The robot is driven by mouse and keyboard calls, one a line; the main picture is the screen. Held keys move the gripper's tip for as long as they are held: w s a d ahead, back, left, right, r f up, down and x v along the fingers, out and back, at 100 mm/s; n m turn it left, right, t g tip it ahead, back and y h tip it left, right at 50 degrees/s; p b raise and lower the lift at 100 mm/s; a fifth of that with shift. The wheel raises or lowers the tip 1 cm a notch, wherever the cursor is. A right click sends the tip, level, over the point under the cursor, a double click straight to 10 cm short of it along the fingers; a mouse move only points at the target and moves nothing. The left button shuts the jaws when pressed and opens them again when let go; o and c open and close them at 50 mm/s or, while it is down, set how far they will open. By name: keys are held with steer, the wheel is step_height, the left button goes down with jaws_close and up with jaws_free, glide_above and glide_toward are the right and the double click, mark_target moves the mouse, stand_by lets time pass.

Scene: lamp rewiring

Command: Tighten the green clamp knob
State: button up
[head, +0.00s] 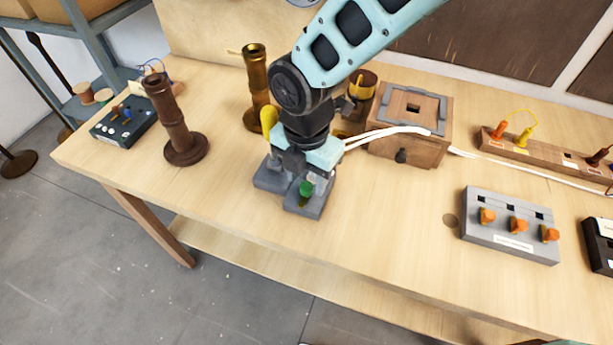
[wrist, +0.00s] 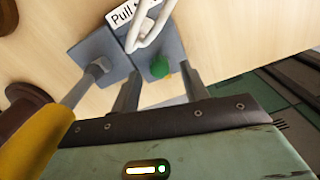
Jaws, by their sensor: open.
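The green clamp knob (head: 306,188) stands on the right-hand grey block of the clamp base (head: 301,207) near the table's front. In the wrist view the green knob (wrist: 160,68) is small, with the grey block (wrist: 166,52) beneath it. My gripper (head: 304,176) is above the clamp, pointing down. In the wrist view my gripper (wrist: 163,78) is open, its fingers apart on either side of the knob's line. I cannot tell whether either finger touches the knob. A white label reading "Pull" (wrist: 124,13) is partly hidden by a pale chain-like loop (wrist: 154,22).
A brown column (head: 172,115) and a brass column (head: 256,78) stand left and behind. A wooden box (head: 415,135) with white cords is to the right. A grey panel with orange knobs (head: 508,238) lies farther right. The table front between is clear.

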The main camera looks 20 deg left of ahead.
steer(key=shift+f, duration=0.85)
steer(key=shift+c, duration=0.4)
jaws_close()
